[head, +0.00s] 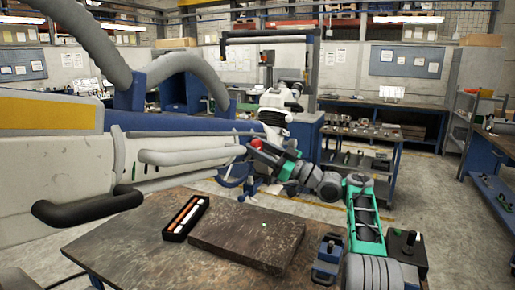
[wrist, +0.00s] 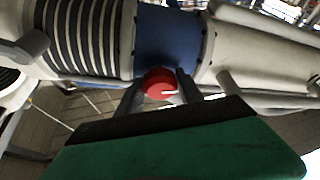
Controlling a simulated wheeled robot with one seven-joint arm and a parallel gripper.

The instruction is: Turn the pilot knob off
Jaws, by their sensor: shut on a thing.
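The pilot knob (wrist: 160,80) is a round red knob with a white mark on its face, pointing right in the wrist view. It sits in front of the blue band between the grey ribbed hose and a pale cylinder. My gripper (wrist: 162,88) has its two dark fingers on either side of the knob, shut on it. In the head view, my gripper (head: 262,153) reaches in from the right to the end of the large arm, where the red knob (head: 256,143) shows at its tip.
A worn table (head: 150,235) stands in front, bearing a black tray (head: 186,218) with pens, a dark flat slab (head: 247,240) and a blue holder (head: 327,262). Pale rails (head: 190,157) of the large arm (head: 60,150) lie left of my gripper. A blue cart (head: 362,165) stands behind.

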